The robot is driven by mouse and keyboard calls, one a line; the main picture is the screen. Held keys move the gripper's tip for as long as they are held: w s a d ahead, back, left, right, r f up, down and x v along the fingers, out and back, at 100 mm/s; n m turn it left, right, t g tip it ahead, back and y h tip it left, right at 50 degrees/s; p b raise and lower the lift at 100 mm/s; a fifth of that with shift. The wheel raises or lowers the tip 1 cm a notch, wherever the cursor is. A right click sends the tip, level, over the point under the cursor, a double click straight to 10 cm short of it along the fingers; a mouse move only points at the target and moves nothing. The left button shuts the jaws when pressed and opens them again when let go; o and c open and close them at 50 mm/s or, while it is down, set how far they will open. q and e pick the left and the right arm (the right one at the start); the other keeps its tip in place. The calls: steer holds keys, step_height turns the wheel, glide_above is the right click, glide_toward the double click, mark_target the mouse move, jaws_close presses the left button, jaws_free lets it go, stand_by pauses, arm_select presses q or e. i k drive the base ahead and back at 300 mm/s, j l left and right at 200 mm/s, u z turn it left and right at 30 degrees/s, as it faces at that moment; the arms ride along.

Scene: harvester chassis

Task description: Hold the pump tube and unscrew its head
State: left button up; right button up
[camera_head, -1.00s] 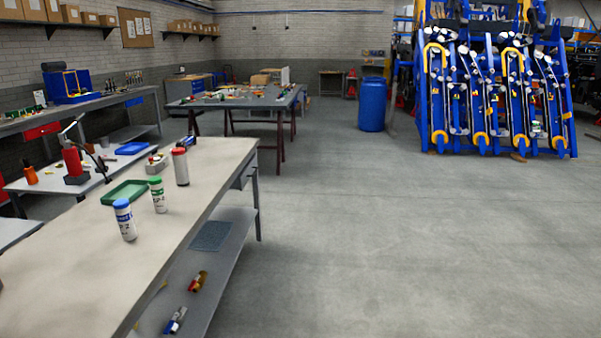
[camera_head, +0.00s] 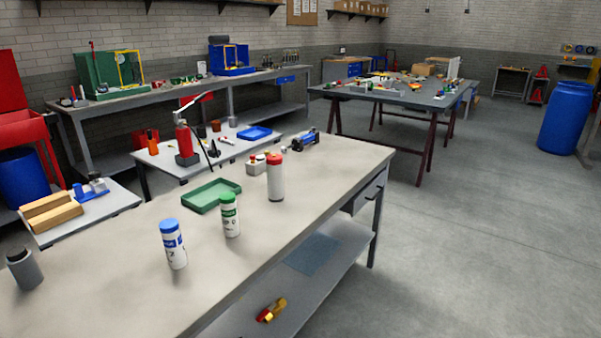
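Neither of my grippers is in view. I cannot tell for sure which thing is the pump tube. Three upright capped tubes stand apart on the near workbench (camera_head: 120,285): a white tube with a blue cap (camera_head: 174,246), a white tube with a green cap (camera_head: 230,216) and a pale tube with a red cap (camera_head: 275,178). A red and gold fitting (camera_head: 271,310) lies on the lower shelf.
A green tray (camera_head: 211,195) lies behind the tubes. Left of the bench, a low table (camera_head: 140,163) holds a red device (camera_head: 184,141) and a blue tray (camera_head: 254,133). Other tables stand behind. A blue barrel (camera_head: 565,117) stands at right. The floor on the right is clear.

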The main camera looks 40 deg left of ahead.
mark_target(275, 174)
steer(key=i, duration=1.7)
steer(key=i+l+u, duration=0.15)
steer(key=i, duration=0.65)
steer(key=i+l+u, duration=0.15)
steer(key=i, duration=0.6)
steer(key=i+u, duration=0.1)
steer(key=u, duration=1.7)
